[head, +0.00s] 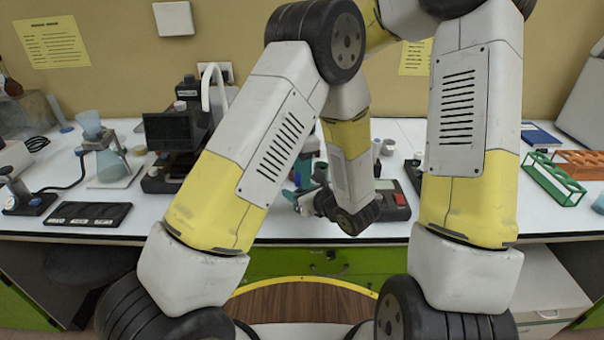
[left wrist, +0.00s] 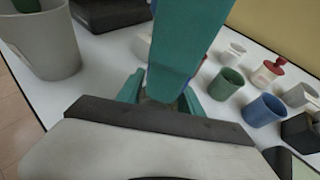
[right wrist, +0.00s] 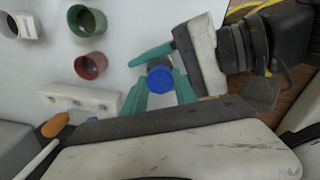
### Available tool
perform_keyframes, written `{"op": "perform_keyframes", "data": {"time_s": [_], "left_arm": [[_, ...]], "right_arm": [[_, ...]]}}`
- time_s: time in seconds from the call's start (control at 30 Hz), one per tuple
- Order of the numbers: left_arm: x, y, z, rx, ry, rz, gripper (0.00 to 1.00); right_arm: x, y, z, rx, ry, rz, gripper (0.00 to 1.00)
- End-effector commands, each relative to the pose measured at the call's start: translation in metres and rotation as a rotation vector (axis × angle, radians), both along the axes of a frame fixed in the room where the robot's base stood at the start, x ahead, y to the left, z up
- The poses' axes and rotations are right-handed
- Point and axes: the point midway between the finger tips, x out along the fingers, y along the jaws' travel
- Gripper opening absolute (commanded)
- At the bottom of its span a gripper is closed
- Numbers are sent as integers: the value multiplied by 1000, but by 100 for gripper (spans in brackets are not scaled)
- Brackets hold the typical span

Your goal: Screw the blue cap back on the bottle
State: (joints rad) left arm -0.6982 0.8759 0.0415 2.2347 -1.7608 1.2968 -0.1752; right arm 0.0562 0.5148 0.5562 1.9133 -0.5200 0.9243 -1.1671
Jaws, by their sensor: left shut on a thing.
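The blue cap (right wrist: 160,78) shows from above in the right wrist view, between the teal fingertips of my right gripper (right wrist: 161,88). I cannot tell whether those fingers press on it. The bottle is mostly hidden; a small brownish part (left wrist: 150,99) shows between the fingers of my left gripper (left wrist: 160,100), which is shut on it. A teal finger of the right gripper (left wrist: 185,40) covers the bottle's upper part in the left wrist view. A teal finger of the left gripper (right wrist: 152,55) reaches in beside the cap. In the head view, my arms hide most of this.
A green cup (left wrist: 227,83), a blue cup (left wrist: 263,108) and a red-topped container (left wrist: 268,72) stand nearby. A large grey beaker (left wrist: 42,45) is at the left. A white block with holes (right wrist: 80,98) lies near the right gripper. Racks (head: 555,178) stand at the table's right.

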Motion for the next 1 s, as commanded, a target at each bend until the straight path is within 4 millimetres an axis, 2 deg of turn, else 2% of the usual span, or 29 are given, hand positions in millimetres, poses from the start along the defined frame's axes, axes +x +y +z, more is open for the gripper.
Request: {"op": "perform_keyframes", "data": {"time_s": [0.17, 0.27, 0.37, 0.7, 0.83, 1.0], "left_arm": [[0, 0, 0, 1, -1, 0, 0], [0, 0, 0, 1, -1, 0, 0], [0, 0, 0, 1, -1, 0, 0], [0, 0, 0, 1, -1, 0, 0], [0, 0, 0, 1, -1, 0, 0], [0, 0, 0, 0, 0, 0, 0]], "right_arm": [[0, 0, 0, 0, -1, -11, 0], [0, 0, 0, -2, -2, -101, 0], [0, 1, 0, -1, -4, -305, 0], [1, 1, 0, 1, -4, -1148, 0], [1, 0, 0, 1, -4, -1341, 0], [1, 0, -1, 1, -3, -1421, 0]]}}
